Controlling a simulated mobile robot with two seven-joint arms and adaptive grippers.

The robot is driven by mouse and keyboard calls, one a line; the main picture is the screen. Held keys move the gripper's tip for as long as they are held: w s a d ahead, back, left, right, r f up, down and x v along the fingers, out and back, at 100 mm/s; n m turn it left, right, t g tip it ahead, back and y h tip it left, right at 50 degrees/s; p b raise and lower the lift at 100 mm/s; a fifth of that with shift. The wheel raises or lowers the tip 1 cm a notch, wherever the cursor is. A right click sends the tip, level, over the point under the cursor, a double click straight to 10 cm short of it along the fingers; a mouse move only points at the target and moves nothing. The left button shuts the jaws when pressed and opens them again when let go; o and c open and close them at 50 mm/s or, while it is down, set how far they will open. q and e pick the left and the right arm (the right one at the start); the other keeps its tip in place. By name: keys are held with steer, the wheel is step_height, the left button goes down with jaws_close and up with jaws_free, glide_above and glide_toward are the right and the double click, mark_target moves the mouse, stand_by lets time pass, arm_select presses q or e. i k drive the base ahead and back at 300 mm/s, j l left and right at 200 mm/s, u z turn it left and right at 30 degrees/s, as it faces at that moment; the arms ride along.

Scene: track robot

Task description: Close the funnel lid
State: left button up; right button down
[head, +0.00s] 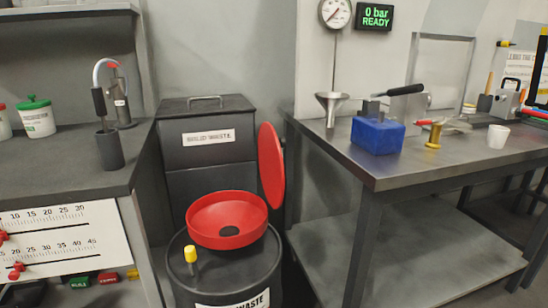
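A red funnel (212,210) sits on top of a dark waste drum (247,269) in the lower middle of the head view. Its red round lid (271,166) stands up open at the funnel's right side, tilted close to vertical. The funnel's bowl is uncovered, with a dark hole at its bottom. Neither of my grippers shows in the head view.
A yellow-capped fitting (190,254) sticks up from the drum top. A grey solid waste bin (206,105) stands behind. A metal workbench (384,172) with a blue block (377,136) is close on the right; a dark counter (60,165) is on the left.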

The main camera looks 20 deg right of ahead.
mark_target(271, 162)
steer(key=i+l+u, duration=0.15)
steer(key=l, duration=0.3)
steer(key=i+l+u, duration=0.1)
steer(key=l, duration=0.4)
steer(key=i+l+u, duration=0.15)
steer(key=l, duration=0.35)
steer(key=l+u, duration=0.15)
steer(key=l, duration=0.35)
steer(key=j+u, duration=0.3)
steer(key=u, duration=0.25)
steer(key=i+l+u, duration=0.2)
steer(key=k+j+z, duration=0.1)
steer(key=k+j, duration=0.35)
steer(key=k, duration=0.15)
steer(key=i+l, duration=0.25)
steer(key=i+l+u, duration=0.1)
steer(key=i+l, duration=0.15)
steer(key=l, duration=0.2)
